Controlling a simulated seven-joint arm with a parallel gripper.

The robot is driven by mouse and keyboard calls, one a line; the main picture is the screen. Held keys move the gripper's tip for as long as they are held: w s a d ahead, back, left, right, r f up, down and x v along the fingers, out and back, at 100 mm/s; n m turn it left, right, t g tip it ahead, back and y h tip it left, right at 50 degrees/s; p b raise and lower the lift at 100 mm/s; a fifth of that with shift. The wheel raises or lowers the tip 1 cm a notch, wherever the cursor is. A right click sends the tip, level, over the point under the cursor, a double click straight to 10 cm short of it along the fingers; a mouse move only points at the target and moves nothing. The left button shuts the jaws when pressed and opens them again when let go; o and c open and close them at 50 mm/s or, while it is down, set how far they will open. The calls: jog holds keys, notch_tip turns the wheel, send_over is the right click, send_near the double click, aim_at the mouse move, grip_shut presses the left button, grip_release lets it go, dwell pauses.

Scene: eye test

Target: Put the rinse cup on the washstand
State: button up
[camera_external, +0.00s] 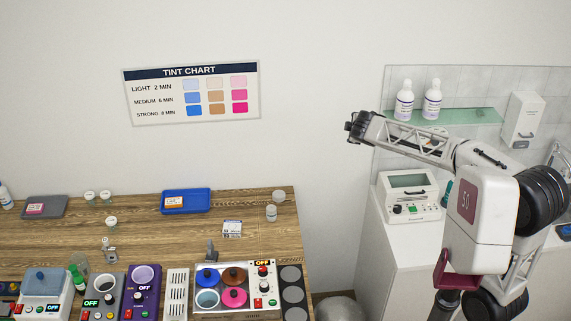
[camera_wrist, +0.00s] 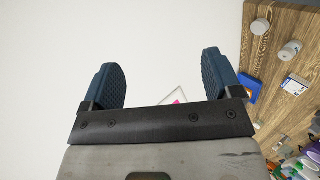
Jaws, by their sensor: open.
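My gripper (camera_external: 354,127) is raised in front of the wall, left of the tiled corner, away from the table and the washstand. In the wrist view its two blue ridged fingers (camera_wrist: 160,75) stand wide apart with nothing between them. The washstand seems to be the white cabinet (camera_external: 408,262) at the right, with a metal tap (camera_external: 563,158) at the far right; my arm hides much of it. I cannot tell which vessel is the rinse cup. A clear glass-like vessel (camera_external: 82,261) stands at the left of the wooden table, partly hidden by a green bottle (camera_external: 77,279).
The wooden table (camera_external: 160,240) holds several small jars, a blue tray (camera_external: 185,201), a grey tray (camera_external: 44,207) and a row of devices along its front. A white device (camera_external: 410,197) sits on the cabinet. Two white bottles (camera_external: 418,100) stand on a glass shelf (camera_external: 470,116).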

jog(key=s+d+f+m+g+h, duration=0.15)
jog(key=s+d+f+m, duration=0.25)
jog(key=s+d, duration=0.5)
jog(key=s+d+f+m+g+h, duration=0.1)
jog(key=s+d+f+m+g, duration=0.25)
jog(key=s+d, duration=0.55)
jog(key=s+d+f+m+g, duration=0.1)
jog(key=s+f+m, duration=0.1)
jog(key=s, duration=0.5)
jog(key=s+d+f+m+g+y, duration=0.1)
jog(key=s+d+f+m, duration=0.1)
jog(key=s+f, duration=0.3)
jog(key=s+d+f+m+g+y, duration=0.1)
jog(key=s+f+m, duration=0.3)
jog(key=s, duration=0.6)
jog(key=shift+s+d+f+g, duration=0.15)
jog(key=shift+s+d+g, duration=0.15)
jog(key=shift+d, duration=0.45)
jog(key=shift+o, duration=0.2)
